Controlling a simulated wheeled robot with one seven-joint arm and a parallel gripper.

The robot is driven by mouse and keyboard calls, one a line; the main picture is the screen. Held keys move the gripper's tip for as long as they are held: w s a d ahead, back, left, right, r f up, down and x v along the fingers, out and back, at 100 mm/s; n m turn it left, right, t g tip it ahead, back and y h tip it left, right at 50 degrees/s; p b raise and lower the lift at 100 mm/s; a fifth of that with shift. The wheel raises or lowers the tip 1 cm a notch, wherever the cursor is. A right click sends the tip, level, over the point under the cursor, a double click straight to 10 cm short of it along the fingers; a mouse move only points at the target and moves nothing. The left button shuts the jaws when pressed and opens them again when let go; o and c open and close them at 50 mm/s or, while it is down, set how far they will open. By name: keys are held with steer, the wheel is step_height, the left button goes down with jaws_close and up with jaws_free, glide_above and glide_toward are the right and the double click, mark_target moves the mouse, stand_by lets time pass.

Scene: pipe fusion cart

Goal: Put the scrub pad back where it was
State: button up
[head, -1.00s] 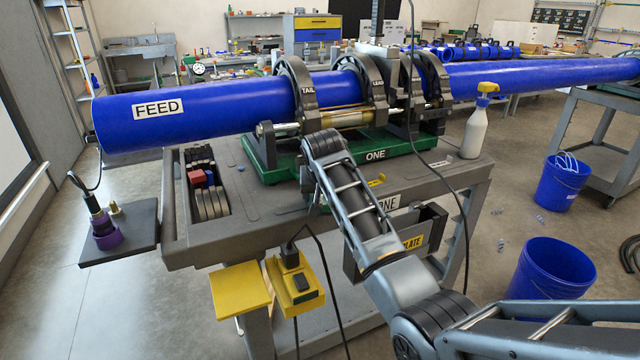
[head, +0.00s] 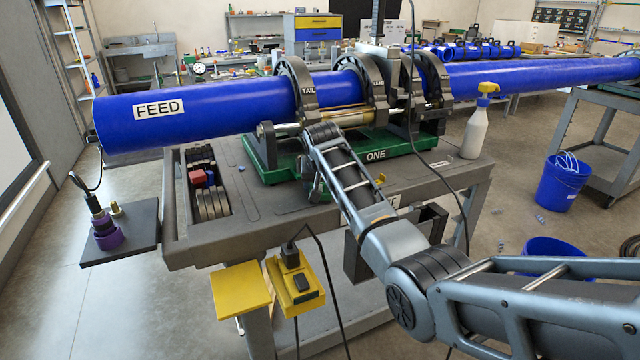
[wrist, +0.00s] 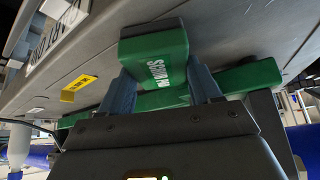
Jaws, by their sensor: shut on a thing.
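The green scrub pad (wrist: 155,48), a block with white lettering on one face, is between the fingers of my gripper (wrist: 161,78) in the wrist view. My gripper is shut on it. The grey cart top fills the space around the pad in that view; I cannot tell whether the pad touches it. In the head view my arm reaches over the front of the cart (head: 270,228), and the arm hides the pad and most of my gripper beside the green machine base (head: 270,165).
A blue FEED pipe (head: 200,115) runs through the clamps above the base. A tool recess (head: 212,205) lies left on the cart top. A spray bottle (head: 475,130) stands at the right end. A black cable (head: 440,185) hangs over the cart's front. A yellow plate (head: 240,290) sticks out below.

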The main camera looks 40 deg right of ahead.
steer(key=o, duration=1)
steer(key=shift+f, duration=0.1)
steer(key=shift+r, duration=0.25)
steer(key=v, duration=1.1)
steer(key=shift+s+a+r, duration=0.2)
steer(key=shift+r, duration=0.15)
steer(key=shift+f, duration=0.1)
